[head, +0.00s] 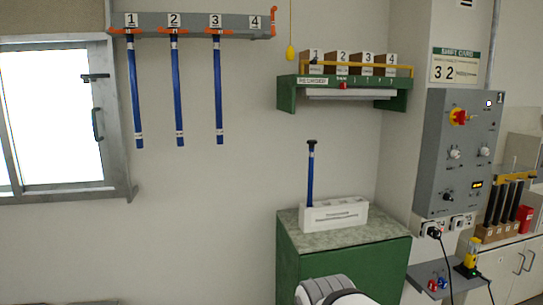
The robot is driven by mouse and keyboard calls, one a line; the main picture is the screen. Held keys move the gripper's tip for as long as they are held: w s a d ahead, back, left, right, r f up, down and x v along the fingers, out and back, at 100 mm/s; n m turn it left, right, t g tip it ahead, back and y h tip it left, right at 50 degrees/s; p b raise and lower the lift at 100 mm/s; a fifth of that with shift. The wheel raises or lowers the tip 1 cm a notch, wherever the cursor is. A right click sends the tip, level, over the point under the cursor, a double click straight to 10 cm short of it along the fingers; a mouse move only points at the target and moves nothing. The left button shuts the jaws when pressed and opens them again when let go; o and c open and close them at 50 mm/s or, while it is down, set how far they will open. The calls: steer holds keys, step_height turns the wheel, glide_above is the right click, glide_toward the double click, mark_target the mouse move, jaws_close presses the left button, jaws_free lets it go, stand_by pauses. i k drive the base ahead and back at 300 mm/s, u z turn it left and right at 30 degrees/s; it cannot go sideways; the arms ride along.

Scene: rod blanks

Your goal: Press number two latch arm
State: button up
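A grey wall rack (195,22) at the upper left carries number plates 1 to 4. The number two latch arm (172,31) is a small orange piece below plate 2 (174,20), lying across the rack front. A blue rod (179,90) hangs under it. Blue rods also hang under plate 1 (135,90) and plate 3 (218,90). No rod hangs under plate 4 (255,22), where an orange latch arm (273,22) stands upright. My gripper is not in view; only a pale rounded part, likely of my arm, shows at the bottom.
A blue rod (311,175) stands in a white block (335,216) on a green cabinet (345,262). A green shelf (284,95) with numbered boxes is above. A grey control panel (455,150) is at right, a window (50,120) at left. The wall below the hanging rods is clear.

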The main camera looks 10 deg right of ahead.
mark_target(161, 29)
steer(key=u, duration=2.45)
steer(key=k, duration=1.2)
steer(key=z, duration=1.4)
steer(key=i, duration=1)
steer(key=z, duration=0.05)
